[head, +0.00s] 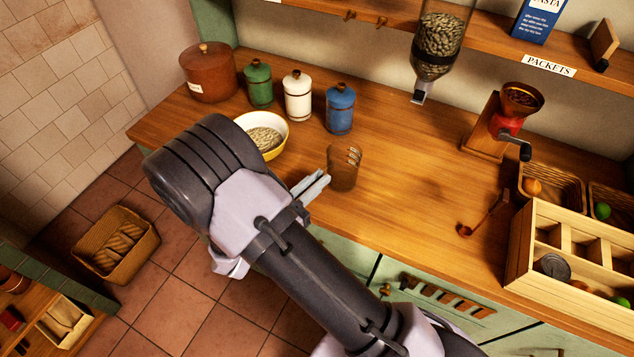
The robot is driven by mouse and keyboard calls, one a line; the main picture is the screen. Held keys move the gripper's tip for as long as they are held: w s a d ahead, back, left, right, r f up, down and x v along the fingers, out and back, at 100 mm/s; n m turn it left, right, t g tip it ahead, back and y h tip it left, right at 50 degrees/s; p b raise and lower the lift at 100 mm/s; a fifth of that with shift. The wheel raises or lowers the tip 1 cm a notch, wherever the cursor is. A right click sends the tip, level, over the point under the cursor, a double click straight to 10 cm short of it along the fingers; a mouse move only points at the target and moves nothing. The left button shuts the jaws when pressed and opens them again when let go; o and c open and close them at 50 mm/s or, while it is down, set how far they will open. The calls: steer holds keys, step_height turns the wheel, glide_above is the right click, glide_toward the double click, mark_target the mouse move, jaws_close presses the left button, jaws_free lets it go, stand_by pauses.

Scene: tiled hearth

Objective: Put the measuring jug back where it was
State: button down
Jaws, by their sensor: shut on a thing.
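The measuring jug (345,170) is a clear, brownish-looking vessel with pale marks near its top. It is upright at the front of the wooden counter, right of the bowl. I cannot tell whether its base touches the counter. My gripper (326,178) comes from the left with its pale fingers at the jug's side and is shut on it. Part of the far finger and the grip itself are hidden.
A yellow-rimmed bowl (264,138) of pale seeds stands close left of the jug. Blue (340,112), white (297,98) and green (259,85) canisters stand behind. A seed dispenser (440,45) hangs above. The counter (410,170) right of the jug is clear up to a ladle (485,213).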

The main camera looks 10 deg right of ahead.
steer(key=c, duration=1.5)
jaws_free()
steer(key=shift+f, duration=0.1)
